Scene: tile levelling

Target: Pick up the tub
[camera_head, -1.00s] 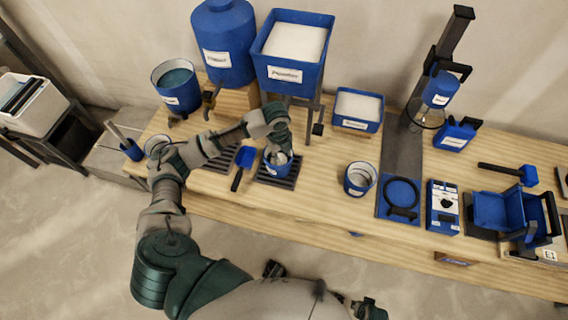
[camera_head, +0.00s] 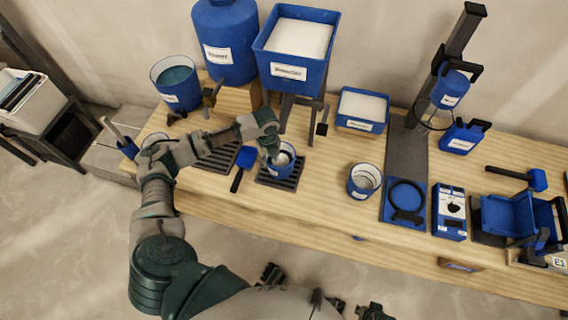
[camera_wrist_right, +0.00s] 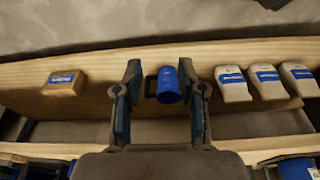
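A small blue tub (camera_head: 283,169) with a pale rim stands on a dark slatted grate (camera_head: 264,181) near the table's middle. My left gripper (camera_head: 272,147) is at the tub's upper left rim, pointing down. Its fingers are too small and partly hidden to tell whether they grip the rim. A second blue tub (camera_head: 363,184), with a white label and grey contents, stands apart to the right. In the right wrist view my right gripper (camera_wrist_right: 160,95) is open, with nothing held; a blue cup-like object (camera_wrist_right: 168,86) shows beyond its fingers.
A blue scoop (camera_head: 245,158) lies just left of the grate. Tall blue containers and a hopper (camera_head: 290,72) stand behind. A blue mat with a ring (camera_head: 406,200), a device (camera_head: 449,212) and a mould (camera_head: 505,215) fill the right. Bare wood lies between the tubs.

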